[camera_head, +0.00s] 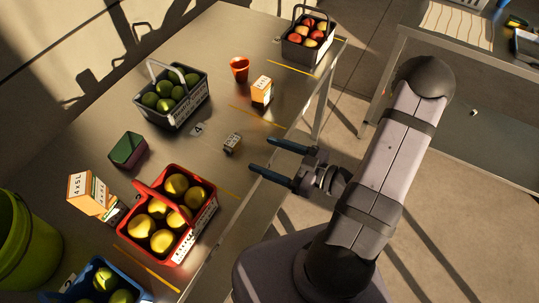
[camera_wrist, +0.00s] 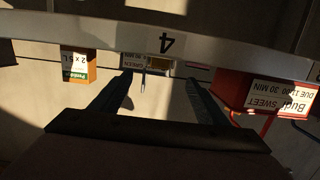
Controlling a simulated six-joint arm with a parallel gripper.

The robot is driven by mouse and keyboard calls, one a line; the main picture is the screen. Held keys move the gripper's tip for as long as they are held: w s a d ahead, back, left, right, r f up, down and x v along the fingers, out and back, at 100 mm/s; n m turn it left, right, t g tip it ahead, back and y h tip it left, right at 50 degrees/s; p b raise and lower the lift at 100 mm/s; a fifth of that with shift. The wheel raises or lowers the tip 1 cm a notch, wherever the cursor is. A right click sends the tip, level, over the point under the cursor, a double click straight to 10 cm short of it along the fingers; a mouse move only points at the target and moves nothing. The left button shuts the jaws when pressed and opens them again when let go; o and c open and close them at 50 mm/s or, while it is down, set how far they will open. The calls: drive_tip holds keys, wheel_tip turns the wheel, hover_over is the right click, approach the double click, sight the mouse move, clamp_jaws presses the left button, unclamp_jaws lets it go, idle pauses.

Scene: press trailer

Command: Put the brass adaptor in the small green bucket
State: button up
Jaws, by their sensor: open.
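A small tan and grey piece with a pale label (camera_head: 232,143) lies on the metal table near its right edge; it may be the brass adaptor, but it is too small to be sure. In the wrist view, a small yellowish piece (camera_wrist: 159,65) shows ahead between the fingers. My gripper (camera_head: 260,155) is open and empty, just off the table edge, with its fingers pointing at the small piece; its fingers also show in the wrist view (camera_wrist: 158,80). A lime green bucket (camera_head: 22,245) stands at the far left, partly cut off by the frame. Its inside is hardly visible.
A red basket of yellow fruit (camera_head: 205,215), a dark basket of green fruit (camera_head: 190,118), an orange cup (camera_head: 239,68), an orange-white carton (camera_head: 261,92) and a dark green box (camera_head: 128,149) stand around. A second carton (camera_head: 88,194) is near the bucket. Mid-table is fairly clear.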

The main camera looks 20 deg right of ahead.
sight(238, 145)
drive_tip(key=shift+o, duration=0.5)
drive_tip(key=a, duration=0.1)
drive_tip(key=a+n+g+y+b, duration=0.1)
drive_tip(key=a, duration=0.1)
drive_tip(key=a+n, duration=0.1)
drive_tip(key=a, duration=0.1)
drive_tip(key=shift+f+g+y, duration=0.4)
drive_tip(key=w+m, duration=0.1)
drive_tip(key=w+d+t+h, duration=0.1)
drive_tip(key=w, duration=0.1)
drive_tip(key=shift+w+d+r+m+t+h, duration=0.2)
drive_tip(key=shift+m+t+h, duration=0.1)
drive_tip(key=shift+m, duration=0.1)
drive_tip(key=shift+d, duration=0.15)
drive_tip(key=shift+x, duration=0.85)
drive_tip(key=shift+f+p+x, duration=0.1)
drive_tip(key=shift+p+x, duration=0.45)
drive_tip(key=shift+x, duration=0.85)
drive_tip(key=shift+f+p+x, duration=0.15)
drive_tip(key=shift+p+x, duration=0.4)
drive_tip(key=shift+x, duration=0.9)
drive_tip(key=shift+d, duration=0.1)
drive_tip(key=c, duration=1.3)
